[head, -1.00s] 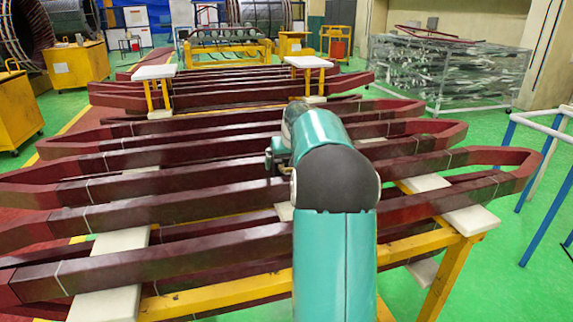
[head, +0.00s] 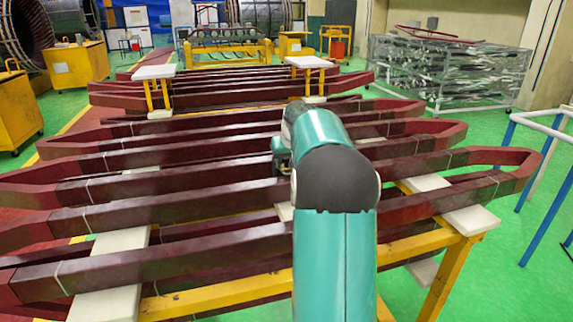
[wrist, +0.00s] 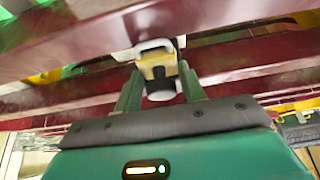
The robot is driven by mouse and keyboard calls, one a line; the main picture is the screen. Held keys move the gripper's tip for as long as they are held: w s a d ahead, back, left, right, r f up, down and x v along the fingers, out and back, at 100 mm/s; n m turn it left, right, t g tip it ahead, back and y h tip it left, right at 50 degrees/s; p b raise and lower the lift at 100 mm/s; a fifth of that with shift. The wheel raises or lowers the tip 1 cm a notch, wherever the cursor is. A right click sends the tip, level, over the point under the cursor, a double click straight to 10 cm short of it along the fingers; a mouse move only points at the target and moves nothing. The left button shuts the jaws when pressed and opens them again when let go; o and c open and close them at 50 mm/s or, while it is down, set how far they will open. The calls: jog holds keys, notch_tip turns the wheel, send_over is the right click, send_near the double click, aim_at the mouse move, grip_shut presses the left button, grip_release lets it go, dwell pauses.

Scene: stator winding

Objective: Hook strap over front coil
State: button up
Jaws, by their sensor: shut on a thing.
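Several long dark red coils lie side by side on the yellow stand. The nearest bar, the front coil (head: 200,262), runs across the bottom of the head view. In the head view my arm hides the gripper and the strap.
White support boards (head: 112,262) lie under the coils on the yellow frame (head: 448,275). Two white-topped posts (head: 154,72) rise among the far coils. A blue and white rail (head: 540,125) stands at right. Green floor between it and the stand is open.

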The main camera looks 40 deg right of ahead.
jog(key=shift+s, duration=0.1)
jog(key=s+a, duration=0.4)
jog(key=s, duration=0.4)
jog(key=s+a, duration=0.5)
jog(key=s, duration=0.4)
jog(key=shift+s+a, duration=0.2)
jog(key=shift+a, duration=0.1)
dwell(1.3)
jog(key=shift+r, duration=0.1)
jog(key=shift+s+a, duration=0.5)
jog(key=shift+s, duration=0.45)
jog(key=shift+s+a, duration=0.55)
jog(key=shift+s, duration=0.35)
jog(key=shift+s+a, duration=0.5)
jog(key=shift+s, duration=0.45)
jog(key=o, duration=0.7)
jog(key=shift+s, duration=0.15)
jog(key=o, duration=1.1)
jog(key=shift+r, duration=3.45)
